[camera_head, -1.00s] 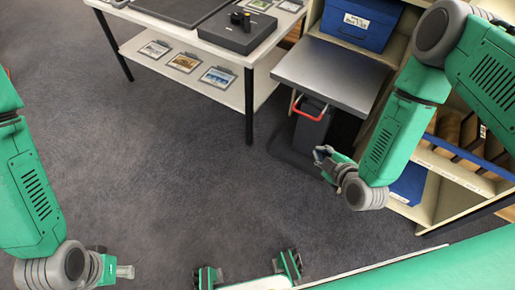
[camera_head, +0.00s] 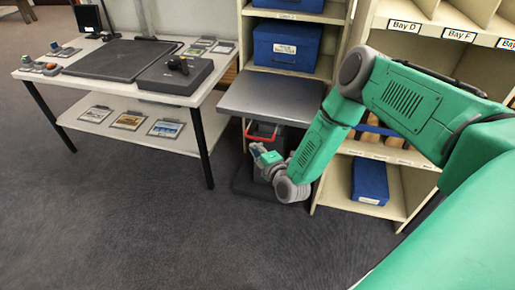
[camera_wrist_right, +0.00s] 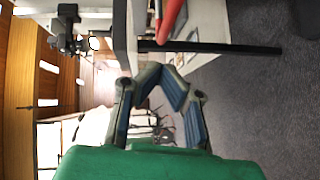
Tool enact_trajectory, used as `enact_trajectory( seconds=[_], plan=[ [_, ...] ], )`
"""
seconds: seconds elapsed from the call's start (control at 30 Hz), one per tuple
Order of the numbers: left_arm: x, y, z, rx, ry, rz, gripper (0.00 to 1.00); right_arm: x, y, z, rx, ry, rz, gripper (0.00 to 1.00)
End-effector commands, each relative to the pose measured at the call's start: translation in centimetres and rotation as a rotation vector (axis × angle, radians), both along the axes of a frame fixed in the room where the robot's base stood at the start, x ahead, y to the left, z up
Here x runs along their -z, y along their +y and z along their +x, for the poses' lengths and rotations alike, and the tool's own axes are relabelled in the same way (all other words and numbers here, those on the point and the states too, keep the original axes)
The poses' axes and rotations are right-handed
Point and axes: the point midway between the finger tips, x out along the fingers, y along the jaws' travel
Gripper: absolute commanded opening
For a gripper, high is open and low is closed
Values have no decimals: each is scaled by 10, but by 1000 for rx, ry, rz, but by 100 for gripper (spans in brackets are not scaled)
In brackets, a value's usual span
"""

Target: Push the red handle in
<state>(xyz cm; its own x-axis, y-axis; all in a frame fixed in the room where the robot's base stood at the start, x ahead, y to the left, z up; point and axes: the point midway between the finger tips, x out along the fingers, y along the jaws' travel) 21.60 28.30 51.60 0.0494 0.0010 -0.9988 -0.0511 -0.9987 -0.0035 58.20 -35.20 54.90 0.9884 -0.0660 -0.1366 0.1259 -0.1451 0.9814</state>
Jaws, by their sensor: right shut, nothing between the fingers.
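The red handle (camera_head: 262,135) is a bar on the front of a dark grey unit (camera_head: 292,139) under the metal shelf. It also shows as a red bar at the top of the right wrist view (camera_wrist_right: 172,18). My right gripper (camera_head: 256,151) is at the handle's lower left in the head view, in front of the dark unit. In the right wrist view its fingers (camera_wrist_right: 161,78) are shut and empty, with the red bar beyond their tips. I cannot tell whether they touch it. My left gripper is not in view.
A grey metal shelf (camera_head: 270,101) juts out above the handle. A white table (camera_head: 150,92) with a black case and a game controller stands at the left. A shelving unit with blue boxes (camera_head: 370,181) is at the right. The carpet in front is clear.

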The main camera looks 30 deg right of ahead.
Motion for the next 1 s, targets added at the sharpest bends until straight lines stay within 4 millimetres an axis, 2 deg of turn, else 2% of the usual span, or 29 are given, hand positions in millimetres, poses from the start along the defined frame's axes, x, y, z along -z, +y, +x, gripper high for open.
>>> enact_trajectory(
  seconds=[0.03, 0.2, 0.73, 1.0],
  plan=[
    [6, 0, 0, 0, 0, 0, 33, 5, -11, 4, 8, 0, -3, 0],
    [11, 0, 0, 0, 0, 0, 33, 7, -22, 15, 5, 1, -2, 0],
    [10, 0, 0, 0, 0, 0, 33, 7, -26, 19, 1, 4, -3, 0],
    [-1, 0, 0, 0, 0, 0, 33, 6, -46, 37, -1, 4, -8, 0]
  ],
)
